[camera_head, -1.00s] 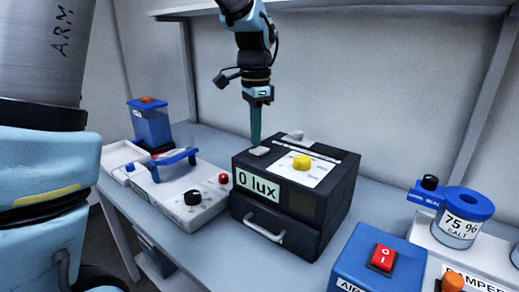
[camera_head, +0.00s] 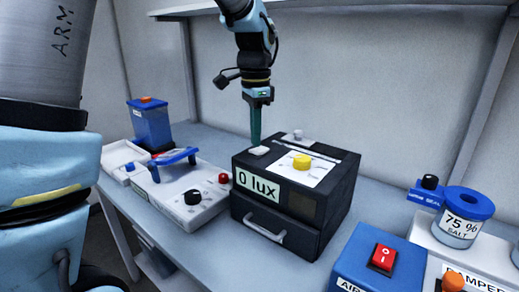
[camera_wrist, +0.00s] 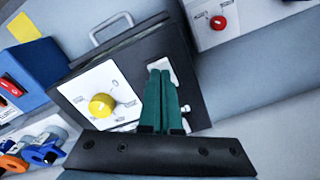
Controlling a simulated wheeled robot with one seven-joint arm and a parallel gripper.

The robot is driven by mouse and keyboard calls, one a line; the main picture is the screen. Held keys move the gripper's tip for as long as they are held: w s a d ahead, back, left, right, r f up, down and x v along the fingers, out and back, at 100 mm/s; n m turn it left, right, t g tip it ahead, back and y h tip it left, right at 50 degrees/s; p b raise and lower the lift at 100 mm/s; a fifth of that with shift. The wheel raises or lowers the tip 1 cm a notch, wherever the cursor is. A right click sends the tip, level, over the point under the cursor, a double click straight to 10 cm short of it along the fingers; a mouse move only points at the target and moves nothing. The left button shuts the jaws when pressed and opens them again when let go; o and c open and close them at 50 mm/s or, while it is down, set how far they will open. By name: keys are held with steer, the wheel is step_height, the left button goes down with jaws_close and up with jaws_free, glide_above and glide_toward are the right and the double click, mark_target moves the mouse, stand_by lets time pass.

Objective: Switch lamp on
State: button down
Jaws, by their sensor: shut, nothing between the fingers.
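A black box (camera_head: 250,220) with a "0 lux" display (camera_head: 258,187) stands on the bench, and it also shows in the wrist view (camera_wrist: 125,58). Its top carries a yellow knob (camera_head: 301,162) on a white labelled plate, a small pale pad (camera_head: 259,151) and a grey knob (camera_head: 298,134). No part is visibly marked as the lamp. My gripper (camera_head: 256,143) is shut and empty, pointing down at the pale pad. In the wrist view my gripper (camera_wrist: 162,76) covers part of the pad (camera_wrist: 168,68). I cannot tell whether the tips touch it.
Left of the box is a white unit (camera_head: 188,212) with a blue handle (camera_head: 174,164), black knob and red button. A blue container (camera_head: 152,124) stands behind it. The back wall is close.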

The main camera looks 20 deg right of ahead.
mark_target(256, 150)
steer(key=shift+f+b, duration=0.45)
steer(key=shift+f, duration=0.4)
stand_by(0.3)
steer(key=shift+r, duration=0.1)
step_height(256, 150, up, 7)
steer(key=p, duration=0.6)
stand_by(0.5)
steer(key=w+a+f+n, duration=0.1)
steer(key=a+f+n, duration=0.25)
steer(key=a, duration=0.55)
steer(key=w+a+f+n, duration=0.1)
steer(key=a+f+n, duration=0.1)
steer(key=a+n, duration=0.45)
steer(key=s+a+f+n, duration=0.2)
steer(key=s+a+n, duration=0.1)
steer(key=a, duration=0.4)
steer(key=s+a+f+n+t+b, duration=0.1)
steer(key=s+a+f+n, duration=0.2)
steer(key=a, duration=0.4)
steer(key=shift+a+n+t, duration=0.3)
steer(key=shift+a+n, duration=0.05)
steer(key=shift+n, duration=0.25)
